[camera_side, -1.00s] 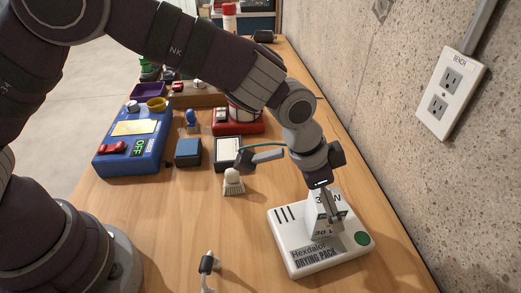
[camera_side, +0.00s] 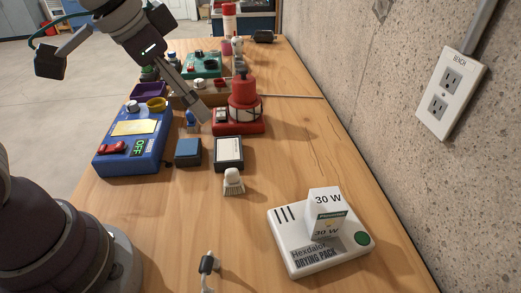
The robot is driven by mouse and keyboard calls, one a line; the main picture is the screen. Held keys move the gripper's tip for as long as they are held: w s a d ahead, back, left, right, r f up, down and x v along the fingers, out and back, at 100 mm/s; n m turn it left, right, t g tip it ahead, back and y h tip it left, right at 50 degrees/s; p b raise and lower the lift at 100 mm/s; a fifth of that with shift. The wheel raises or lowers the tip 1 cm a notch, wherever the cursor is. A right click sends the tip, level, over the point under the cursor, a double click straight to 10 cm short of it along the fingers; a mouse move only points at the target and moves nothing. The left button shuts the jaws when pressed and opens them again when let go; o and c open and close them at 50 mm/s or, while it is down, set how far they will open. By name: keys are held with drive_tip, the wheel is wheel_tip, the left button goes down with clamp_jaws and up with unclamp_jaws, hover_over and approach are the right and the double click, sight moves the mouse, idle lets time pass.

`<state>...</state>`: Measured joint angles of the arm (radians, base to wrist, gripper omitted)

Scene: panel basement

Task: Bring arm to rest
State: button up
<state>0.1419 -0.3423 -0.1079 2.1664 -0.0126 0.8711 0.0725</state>
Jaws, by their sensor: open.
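My gripper (camera_side: 201,110) is raised at the upper left of the side view, with its fingers pointing down and to the right. In the picture its tips lie over the area between the blue box and the red device; their height above the table is hard to tell. It is open and I see nothing held in it. A white box marked 30 W (camera_side: 326,212) stands on the white drying pack (camera_side: 288,247) at the lower right, clear of my gripper.
A blue box with an OFF display (camera_side: 113,158), a red device (camera_side: 240,128), a small blue block (camera_side: 188,152), a black-framed panel (camera_side: 229,154) and a white brush (camera_side: 233,183) stand on the wooden table (camera_side: 160,215). A concrete wall (camera_side: 400,150) runs along the right.

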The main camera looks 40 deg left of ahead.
drive_tip(key=s+a+f+n, duration=0.1)
drive_tip(key=s+a+n, duration=0.2)
drive_tip(key=s+a, duration=0.2)
drive_tip(key=shift+s+f+n+y, duration=0.25)
drive_tip(key=shift+s+n+y, duration=0.05)
drive_tip(key=shift+y, duration=0.1)
